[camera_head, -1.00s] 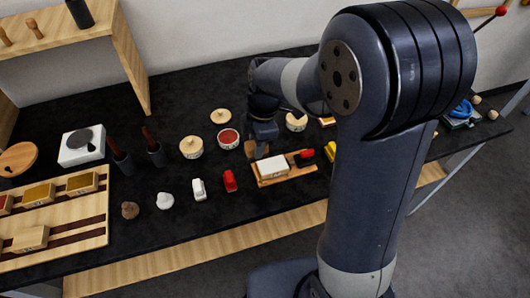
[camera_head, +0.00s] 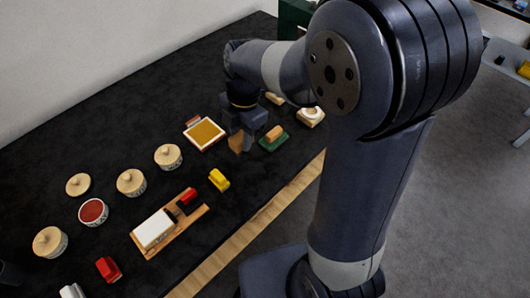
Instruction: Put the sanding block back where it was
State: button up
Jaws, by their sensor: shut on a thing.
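My gripper (camera_head: 239,138) is shut on a small tan-brown wooden block (camera_head: 235,143), which looks like the sanding block. Only its lower part shows; the fingers and wrist hide the rest. It is held over the black bench, between a square wooden-framed tray with an ochre middle (camera_head: 205,133) on the left and a green pad bearing a tan and dark block (camera_head: 273,139) on the right. I cannot tell how high the held block is above the bench.
A yellow block (camera_head: 219,180) lies nearer the front. A wooden board (camera_head: 188,225) carries white and red blocks. Several round lidded tubs (camera_head: 168,156) stand at left. A white round item (camera_head: 311,117) stands right of the gripper. The bench's far left is clear.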

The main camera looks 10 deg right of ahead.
aim_at(244, 167)
notch_tip(244, 167, down, 10)
jog(key=shift+r+p, duration=0.1)
jog(key=shift+p, duration=0.2)
jog(key=shift+f, duration=0.2)
jog(key=o, duration=0.9)
jog(key=shift+o, duration=0.2)
jog(key=shift+r, duration=0.15)
jog(key=r, duration=0.4)
jog(key=d+r, duration=0.1)
jog(key=r, duration=0.3)
jog(key=w+r, duration=0.1)
jog(key=r, duration=0.3)
jog(key=shift+d, duration=0.3)
